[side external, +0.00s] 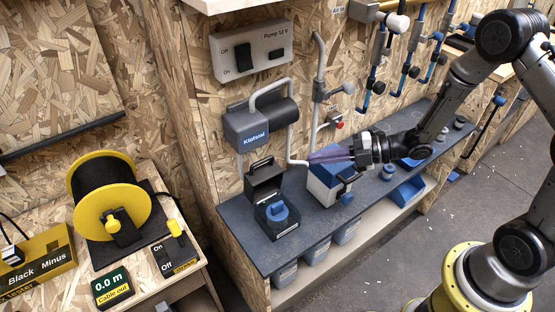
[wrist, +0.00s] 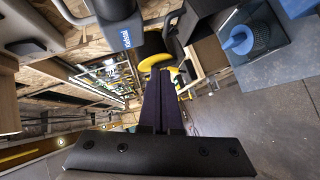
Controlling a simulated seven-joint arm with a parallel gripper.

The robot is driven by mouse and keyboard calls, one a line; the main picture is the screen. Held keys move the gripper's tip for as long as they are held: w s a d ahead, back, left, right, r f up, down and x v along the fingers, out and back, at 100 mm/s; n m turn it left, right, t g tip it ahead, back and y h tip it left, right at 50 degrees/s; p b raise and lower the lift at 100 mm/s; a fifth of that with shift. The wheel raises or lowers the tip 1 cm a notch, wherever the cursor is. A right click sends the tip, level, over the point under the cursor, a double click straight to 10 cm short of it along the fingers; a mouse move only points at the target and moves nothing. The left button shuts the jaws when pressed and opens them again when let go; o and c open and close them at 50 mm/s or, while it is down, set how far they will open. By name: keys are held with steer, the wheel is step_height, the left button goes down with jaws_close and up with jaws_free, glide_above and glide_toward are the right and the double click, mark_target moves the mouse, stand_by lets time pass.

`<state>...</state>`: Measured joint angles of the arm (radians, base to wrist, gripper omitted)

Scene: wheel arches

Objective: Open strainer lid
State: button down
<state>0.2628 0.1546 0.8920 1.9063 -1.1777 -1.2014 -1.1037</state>
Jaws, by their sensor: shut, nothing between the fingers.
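My gripper (side external: 314,158) points left above the bench, its long dark fingers together and empty. The shut fingers also show in the wrist view (wrist: 159,72). Below them stands a white and blue box (side external: 323,187), its top partly hidden by the fingers; I cannot tell whether they touch it. Left of it is a black box (side external: 283,229) with a blue round knob (side external: 277,211) and a dark flap (side external: 264,178) standing up behind. The blue knob shows at the upper right of the wrist view (wrist: 239,40). No label marks which box is the strainer.
A grey-blue pump (side external: 246,131) with pipes hangs on the chipboard wall, left of my fingertips. A pump switch panel (side external: 251,52) is above it. A vertical pipe with a valve (side external: 320,88) stands behind my fingers. Blue fittings (side external: 388,172) stand right of the box.

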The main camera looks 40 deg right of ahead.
glide_toward(261, 161)
steer(key=shift+m, duration=0.3)
steer(key=shift+s+a+x, duration=0.1)
steer(key=shift+s+x, duration=0.05)
steer(key=shift+x, duration=1.4)
steer(key=shift+s+a+x, duration=0.15)
steer(key=shift+s+x, duration=0.05)
steer(key=shift+x, duration=1.3)
steer(key=shift+w, duration=0.1)
steer(key=shift+w, duration=0.6)
steer(key=shift+m+g+h, duration=0.3)
steer(key=shift+m, duration=0.1)
steer(key=w, duration=0.4)
steer(key=shift+w+f, duration=0.15)
steer(key=shift+f, duration=0.1)
